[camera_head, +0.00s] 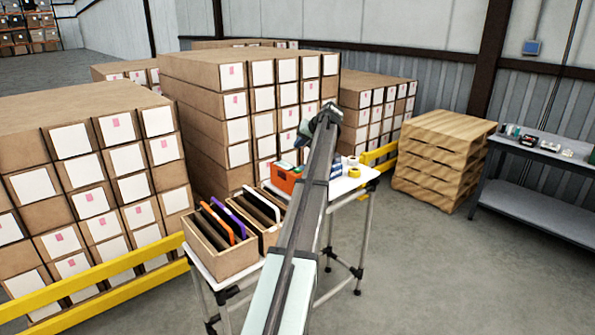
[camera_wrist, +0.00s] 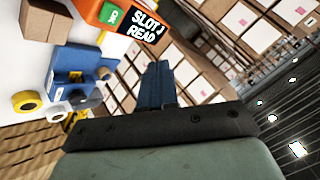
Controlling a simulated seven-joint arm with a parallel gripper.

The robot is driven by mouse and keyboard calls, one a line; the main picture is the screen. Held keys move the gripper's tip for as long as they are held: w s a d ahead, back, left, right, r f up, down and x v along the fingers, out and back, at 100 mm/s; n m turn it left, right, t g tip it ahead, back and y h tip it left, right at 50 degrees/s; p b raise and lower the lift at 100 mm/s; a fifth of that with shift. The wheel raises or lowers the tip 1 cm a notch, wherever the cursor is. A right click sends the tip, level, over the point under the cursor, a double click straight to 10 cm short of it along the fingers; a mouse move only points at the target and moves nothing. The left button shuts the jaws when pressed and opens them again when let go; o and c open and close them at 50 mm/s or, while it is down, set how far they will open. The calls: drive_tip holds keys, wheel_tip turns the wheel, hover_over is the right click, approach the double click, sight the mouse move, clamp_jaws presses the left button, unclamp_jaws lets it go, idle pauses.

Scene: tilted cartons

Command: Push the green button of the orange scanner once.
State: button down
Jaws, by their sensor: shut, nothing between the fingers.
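The orange scanner (camera_wrist: 88,12) shows at the top of the wrist view, cut off by the frame edge. It has a green button (camera_wrist: 112,15) with a white mark and a dark screen (camera_wrist: 143,20) reading "SLOT J READ". My gripper (camera_wrist: 160,68) is shut and empty, its fingers together in the middle of the wrist view. The fingertips are apart from the button, which lies up and left of them in the picture. In the head view my arm's end is raised over the table and the fingers cannot be made out.
The white table (camera_head: 356,184) holds an orange box (camera_head: 286,178), which I cannot firmly match to the scanner, and wooden cartons (camera_head: 222,260) with upright folders. Yellow tape (camera_wrist: 26,101) and a blue object (camera_wrist: 75,62) lie near the scanner. Stacked cartons stand behind the table.

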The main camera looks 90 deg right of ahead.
sight(300, 170)
drive_tip(key=shift+f, duration=3.65)
drive_tip(key=shift+f, duration=0.25)
drive_tip(key=shift+f, duration=0.2)
drive_tip(key=shift+f, duration=0.5)
drive_tip(key=shift+r, duration=0.95)
drive_tip(key=shift+r, duration=2.5)
